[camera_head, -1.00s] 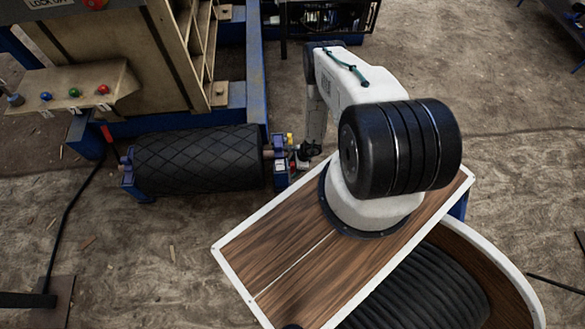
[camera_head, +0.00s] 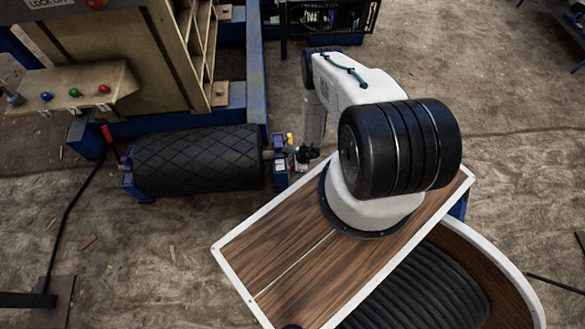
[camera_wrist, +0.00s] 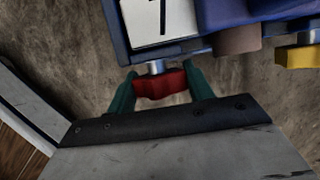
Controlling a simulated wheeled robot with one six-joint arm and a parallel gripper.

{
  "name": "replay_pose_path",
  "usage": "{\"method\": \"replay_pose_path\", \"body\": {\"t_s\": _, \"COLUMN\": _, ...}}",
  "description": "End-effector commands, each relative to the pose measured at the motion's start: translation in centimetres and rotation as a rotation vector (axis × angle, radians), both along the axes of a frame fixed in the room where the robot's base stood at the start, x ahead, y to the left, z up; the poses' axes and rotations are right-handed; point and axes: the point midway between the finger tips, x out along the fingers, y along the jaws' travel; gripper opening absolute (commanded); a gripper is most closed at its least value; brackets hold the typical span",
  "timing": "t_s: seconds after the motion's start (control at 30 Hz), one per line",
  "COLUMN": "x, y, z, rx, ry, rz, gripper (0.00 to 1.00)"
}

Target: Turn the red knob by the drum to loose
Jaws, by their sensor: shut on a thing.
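The red knob (camera_wrist: 160,86) shows in the wrist view on a short metal stem below a blue bracket (camera_wrist: 240,40) with a white plate. My gripper (camera_wrist: 160,90) has its two green fingers on either side of the knob and is shut on it. In the head view the black drum (camera_head: 198,160) with a diamond-pattern cover lies at the left, and my gripper (camera_head: 299,160) is at its right end. The knob itself is hard to make out there.
A yellow knob (camera_wrist: 300,57) sits right of the red one. A panel (camera_head: 85,88) with blue, green and red buttons is at the upper left. A blue frame (camera_head: 257,70) rises behind the drum. Floor left of my base is mostly clear.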

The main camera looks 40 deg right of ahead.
Motion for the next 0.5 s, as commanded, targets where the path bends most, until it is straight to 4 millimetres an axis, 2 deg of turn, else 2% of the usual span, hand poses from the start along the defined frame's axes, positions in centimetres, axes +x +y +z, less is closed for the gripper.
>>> {"method": "replay_pose_path", "body": {"t_s": 0.5, "x": -0.07, "y": 0.1, "z": 0.0, "rx": -0.128, "ry": -0.192, "rz": -0.002, "gripper": 0.29}}
